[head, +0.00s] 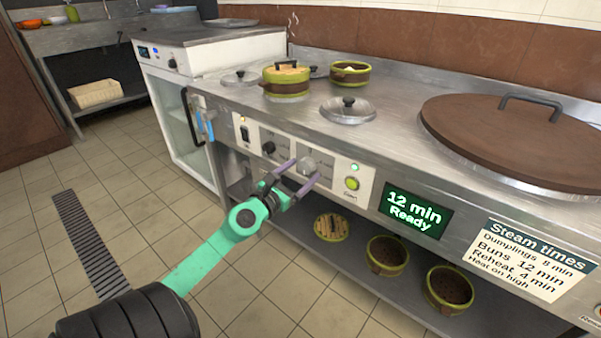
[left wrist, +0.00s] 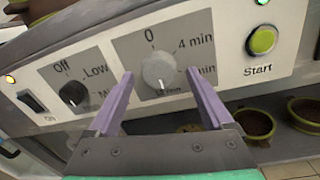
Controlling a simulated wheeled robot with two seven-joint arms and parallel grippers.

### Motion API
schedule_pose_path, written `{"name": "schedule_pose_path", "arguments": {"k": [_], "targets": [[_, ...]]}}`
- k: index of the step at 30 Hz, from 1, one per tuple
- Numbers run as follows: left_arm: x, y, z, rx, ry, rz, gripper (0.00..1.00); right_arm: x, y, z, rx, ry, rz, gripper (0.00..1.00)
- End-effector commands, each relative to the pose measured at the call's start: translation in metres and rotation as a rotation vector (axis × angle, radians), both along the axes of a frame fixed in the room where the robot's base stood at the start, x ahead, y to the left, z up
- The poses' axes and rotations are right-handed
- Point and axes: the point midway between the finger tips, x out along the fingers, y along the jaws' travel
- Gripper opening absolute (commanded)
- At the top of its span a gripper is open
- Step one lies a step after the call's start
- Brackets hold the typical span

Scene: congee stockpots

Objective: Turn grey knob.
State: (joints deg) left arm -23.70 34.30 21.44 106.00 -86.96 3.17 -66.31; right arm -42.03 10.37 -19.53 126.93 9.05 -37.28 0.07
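The grey knob (head: 307,165) is on the white control panel at the front of the steel counter. In the left wrist view the grey knob (left wrist: 159,71) is round, with "0" above it, "4 min" to its upper right and a partly covered label below. A light mark on its lower side seems to point down. My left gripper (head: 297,174) is open in front of the panel. In the left wrist view the gripper (left wrist: 160,76) has its purple fingers on either side of the knob, with gaps showing. My right gripper is not in view.
A black knob (left wrist: 73,93) marked Off and Low is left of the grey one. A green Start button (left wrist: 262,41) is to its right. The display (head: 414,210) reads "12 min Ready". A lower shelf holds several baskets (head: 387,256). Floor at left is clear.

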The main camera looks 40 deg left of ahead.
Motion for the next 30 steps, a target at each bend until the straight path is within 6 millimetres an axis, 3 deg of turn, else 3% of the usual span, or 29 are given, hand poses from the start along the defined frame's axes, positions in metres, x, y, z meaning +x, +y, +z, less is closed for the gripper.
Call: {"name": "schedule_pose_path", "arguments": {"k": [6,10,17,24,30], "targets": [[-0.001,0.0,0.001,-0.001,-0.002,0.001,0.84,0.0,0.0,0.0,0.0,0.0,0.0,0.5],[-0.013,-0.001,-0.002,-0.003,-0.002,0.002,0.84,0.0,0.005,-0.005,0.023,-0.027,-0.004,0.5],[-0.066,-0.005,-0.007,-0.005,0.001,0.004,0.84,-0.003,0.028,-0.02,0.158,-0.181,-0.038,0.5],[-0.129,-0.011,-0.004,-0.004,-0.001,0.006,0.84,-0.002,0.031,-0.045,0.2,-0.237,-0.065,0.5],[-0.145,-0.013,0.0,-0.001,-0.001,0.002,0.84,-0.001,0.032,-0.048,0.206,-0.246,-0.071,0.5]]}}
